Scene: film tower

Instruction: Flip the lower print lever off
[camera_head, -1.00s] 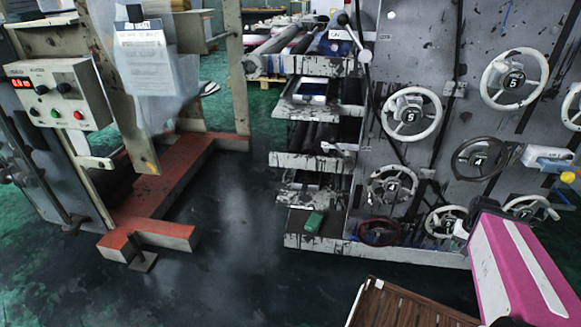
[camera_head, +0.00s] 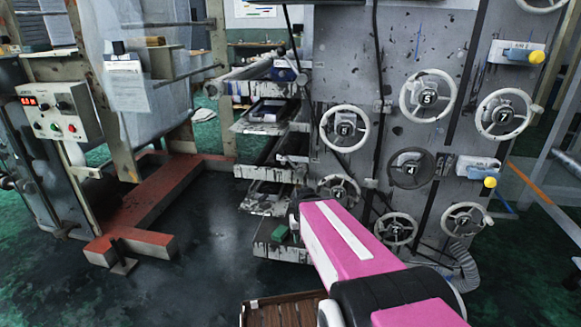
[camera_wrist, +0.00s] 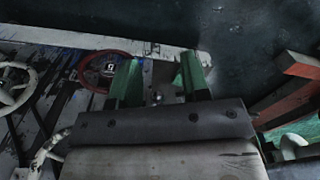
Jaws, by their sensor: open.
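My gripper (camera_wrist: 160,78) shows in the wrist view with two green fingers spread apart and nothing clearly held between them. In the head view my pink arm reaches toward the lower left edge of the grey press panel (camera_head: 395,60), and its far end is hard to make out. A lever with a dark upper arm (camera_head: 291,28) stands at the panel's upper left edge. A small pale part (camera_head: 291,158) lies lower on that edge; I cannot tell whether it is the lower print lever. In the wrist view a pale rod (camera_wrist: 45,150) shows at lower left, its identity unclear.
Several handwheels cover the panel, such as the white one (camera_head: 345,129). A red handwheel (camera_wrist: 105,70) is left of my fingers in the wrist view. A red frame (camera_head: 165,190) stands left. Dark floor between is clear.

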